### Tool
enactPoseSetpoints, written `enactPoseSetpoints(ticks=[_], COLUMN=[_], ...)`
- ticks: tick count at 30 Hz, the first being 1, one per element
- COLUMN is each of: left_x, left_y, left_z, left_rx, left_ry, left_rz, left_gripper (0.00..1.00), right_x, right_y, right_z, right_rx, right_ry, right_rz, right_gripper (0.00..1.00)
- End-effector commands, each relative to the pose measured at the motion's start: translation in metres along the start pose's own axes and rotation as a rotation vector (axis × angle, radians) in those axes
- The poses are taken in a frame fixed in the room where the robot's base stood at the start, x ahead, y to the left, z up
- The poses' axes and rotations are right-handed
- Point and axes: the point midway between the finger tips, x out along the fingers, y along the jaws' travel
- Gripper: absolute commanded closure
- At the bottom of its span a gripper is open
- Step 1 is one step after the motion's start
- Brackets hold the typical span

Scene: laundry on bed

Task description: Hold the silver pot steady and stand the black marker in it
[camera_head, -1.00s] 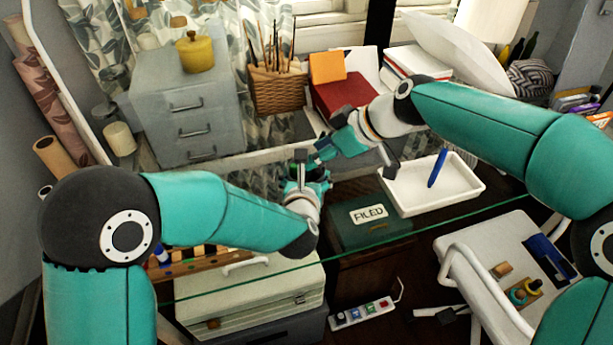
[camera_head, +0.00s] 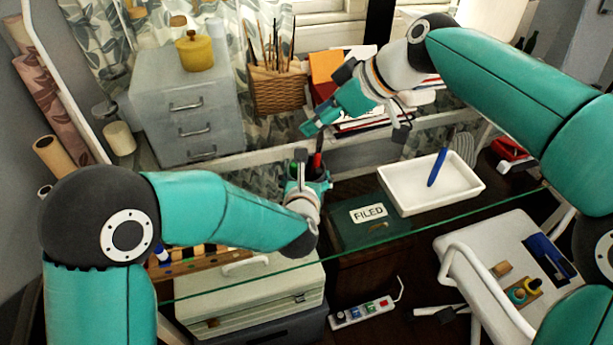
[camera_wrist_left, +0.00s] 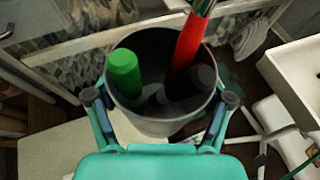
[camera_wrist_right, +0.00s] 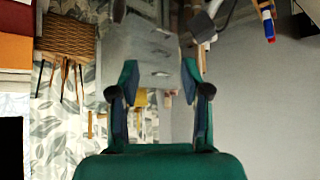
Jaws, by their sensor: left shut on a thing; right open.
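The silver pot (camera_wrist_left: 150,124) is between the fingers of my left gripper (camera_wrist_left: 162,102), which is shut on it. In the head view my left gripper (camera_head: 306,178) hides most of the pot. In the left wrist view a green marker (camera_wrist_left: 124,72) and a red one (camera_wrist_left: 187,46) stand in the pot. Dark rounded shapes (camera_wrist_left: 200,80) also show inside it; one may be the black marker, but shadow makes this unclear. My right gripper (camera_head: 322,116) is open and raised above and beyond the pot. In its wrist view nothing is between its fingers (camera_wrist_right: 163,94).
Behind are a wicker basket (camera_head: 278,92), books and grey drawers (camera_head: 185,128). A glass edge runs across the front.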

Motion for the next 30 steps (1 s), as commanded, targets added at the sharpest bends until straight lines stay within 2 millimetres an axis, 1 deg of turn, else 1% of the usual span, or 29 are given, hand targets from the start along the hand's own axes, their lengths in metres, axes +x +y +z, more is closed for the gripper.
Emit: enactPoseSetpoints(ticks=[6,14,15,17,18,30], left_x=[0.0001,0.0000,0.0000,0.0000,0.0000,-0.0024], left_y=[0.0006,0.0006,0.0006,0.0005,0.0005,0.0002], left_z=[0.0009,0.0017,0.0018,0.0018,0.0019,0.0018], left_rx=[-0.002,-0.002,-0.002,-0.002,-0.002,-0.001], left_ry=[-0.002,-0.004,-0.004,-0.004,-0.004,-0.004], left_rz=[0.001,0.002,0.002,0.002,0.001,0.001], left_gripper=[0.55,0.55,0.17,0.07,0.00,0.00], right_x=[-0.0095,-0.0105,-0.0105,-0.0105,-0.0105,-0.0104], right_y=[-0.0001,0.0000,0.0000,0.0000,0.0001,0.0001], right_z=[-0.0087,-0.0093,-0.0092,-0.0092,-0.0091,-0.0090], right_rx=[0.000,0.000,0.000,0.000,0.000,0.001], right_ry=[-0.001,-0.002,-0.002,-0.002,-0.002,-0.002], right_rz=[0.000,0.000,0.000,0.000,0.000,0.000], right_gripper=[0.53,0.53,0.53,0.53,0.53,0.53])
